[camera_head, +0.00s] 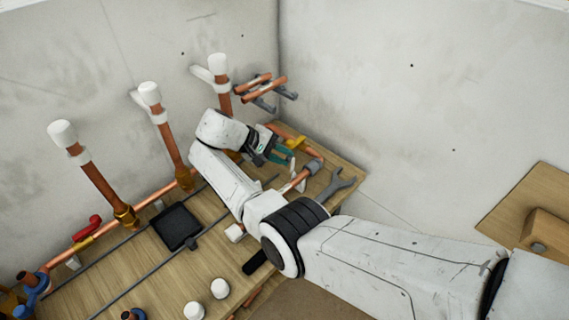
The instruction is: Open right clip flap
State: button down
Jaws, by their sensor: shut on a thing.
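Three upright copper pipes with white caps stand along the left wall, each with a white clip. The right pipe (225,104) has its clip (221,87) just below the cap. A white flap-like piece (202,74) sticks out to the left of that clip. The middle clip (158,117) has a similar piece standing out. My gripper (284,155) is low near the room corner, right of and below the right clip and apart from it. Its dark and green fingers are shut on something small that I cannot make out. A yellow piece (297,142) shows beside the fingertips.
Copper tubes rest on a grey wall rack (265,95) above my gripper. A wrench (336,185) lies on the wooden bench (122,275) by its right edge. A black tray (175,226), white caps (220,288) and a red-handled valve (88,229) are at left. My arm crosses the bench.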

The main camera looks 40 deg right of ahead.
jog(key=shift+f+g+b, duration=0.3)
jog(key=shift+b, duration=0.1)
jog(key=c, duration=1)
grip_release()
jog(key=shift+w, duration=0.1)
jog(key=shift+r, duration=0.1)
jog(key=s+a+r+p, duration=0.1)
jog(key=s+r, duration=0.3)
jog(key=s+a+r+p, duration=0.1)
jog(key=s+r+p, duration=0.1)
jog(key=s+r, duration=0.2)
jog(key=s+a+r+p, duration=0.1)
jog(key=s+r+p, duration=0.1)
jog(key=s+r, duration=0.3)
jog(key=shift+s+a, duration=0.1)
jog(key=shift+s, duration=0.2)
